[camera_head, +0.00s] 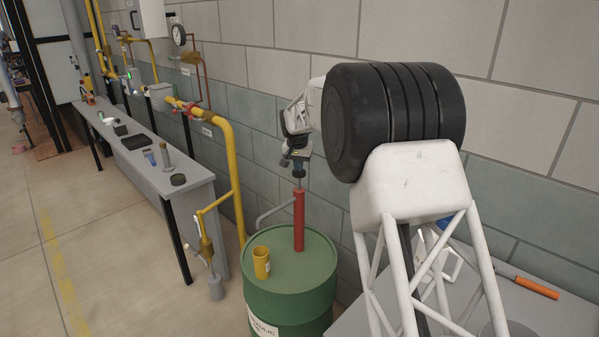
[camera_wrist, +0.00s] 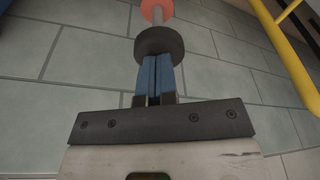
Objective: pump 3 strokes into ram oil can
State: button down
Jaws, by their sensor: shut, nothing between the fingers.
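A green drum (camera_head: 310,250) carries a red pump (camera_head: 299,222) with a grey rod at its top and a grey spout (camera_head: 275,208) bending out to the left. A yellow can (camera_head: 261,263) stands upright on the drum lid, under the spout's end. My gripper (camera_head: 299,171) is above the pump. In the wrist view its blue fingers (camera_wrist: 158,62) are shut and empty, with their tips at the dark round pump knob (camera_wrist: 167,42). I cannot tell whether they touch it. The red pump body (camera_wrist: 156,10) shows beyond the knob. The can's inside and fill level cannot be seen.
A grey bench (camera_head: 185,180) with small items stands at the left along the block wall. A yellow pipe (camera_head: 236,170) runs down the wall left of the drum. A grey table (camera_head: 550,310) with an orange-handled tool (camera_head: 537,288) is at the right.

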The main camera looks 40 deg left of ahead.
aim_at(299, 175)
jog(key=shift+f, duration=2.15)
jog(key=shift+r, duration=3.1)
